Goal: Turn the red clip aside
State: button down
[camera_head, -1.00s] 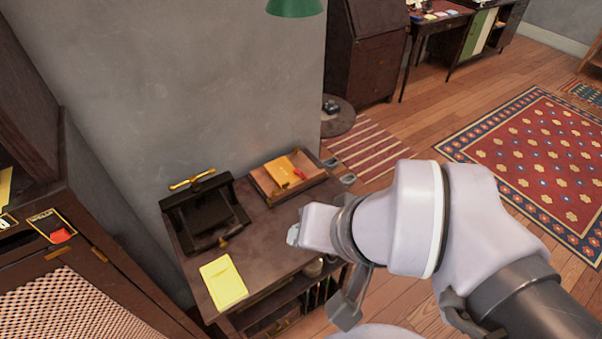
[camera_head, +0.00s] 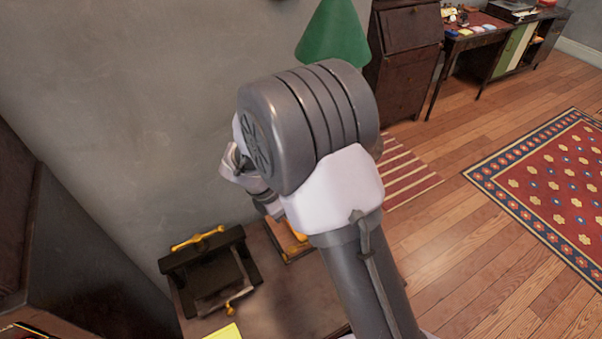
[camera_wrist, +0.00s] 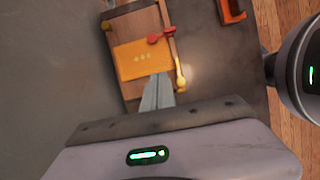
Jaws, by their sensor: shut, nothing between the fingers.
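The red clip (camera_wrist: 155,38) shows in the wrist view at the upper edge of an orange, flat piece (camera_wrist: 138,60) with small pale marks. Both are in a wooden tray (camera_wrist: 128,23). My gripper (camera_wrist: 157,78) is shut and empty, its fingertips at the lower edge of the orange piece in the picture. The clip is beyond the tips, apart from them; I cannot tell the height between. In the head view my arm covers most of the tray (camera_head: 302,256) and hides the clip.
A black device (camera_head: 212,275) with a brass handle (camera_head: 198,238) stands on the dark desk left of the tray. A yellow paper (camera_head: 225,333) lies in front. A green lampshade (camera_head: 333,35) hangs close behind my arm. A brass-coloured knob (camera_wrist: 181,83) is beside the fingers.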

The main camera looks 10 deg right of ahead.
jog(key=b+x, duration=0.1)
jog(key=x, duration=0.2)
jog(key=b+x, duration=0.2)
jog(key=x, duration=0.2)
jog(key=b+x, duration=0.2)
jog(key=x, duration=0.2)
jog(key=shift+s, duration=0.25)
jog(key=d, duration=0.1)
jog(key=w+d+b, duration=0.1)
jog(key=d, duration=0.1)
jog(key=shift+d+r, duration=0.1)
jog(key=shift+r, duration=0.15)
jog(key=shift+w+d, duration=0.1)
jog(key=shift+d, duration=0.05)
